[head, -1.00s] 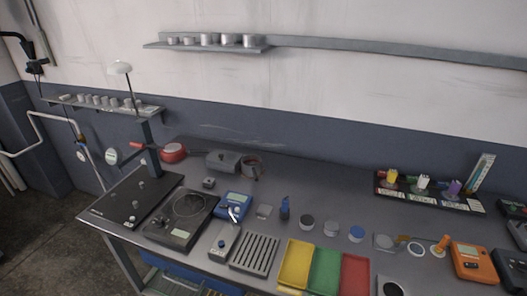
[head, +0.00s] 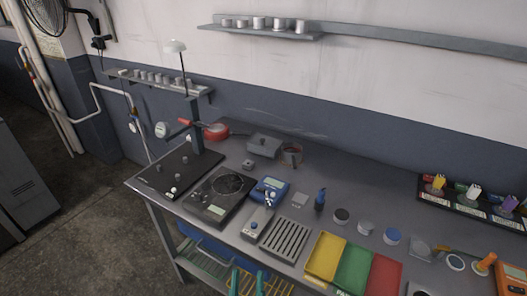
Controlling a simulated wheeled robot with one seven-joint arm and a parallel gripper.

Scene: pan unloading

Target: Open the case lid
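No case is plainly marked out in the head view. A small grey box (head: 264,145) with what looks like a lid and a knob on top stands at the back of the bench, and its lid looks shut. I cannot tell if this is the case.
The grey bench (head: 330,180) carries a dark board with a post (head: 165,181), a black device with a round plate (head: 222,192), a blue meter (head: 270,190), a slotted block (head: 285,237) and yellow (head: 326,257), green and red trays. Bare floor (head: 90,220) lies left of the bench.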

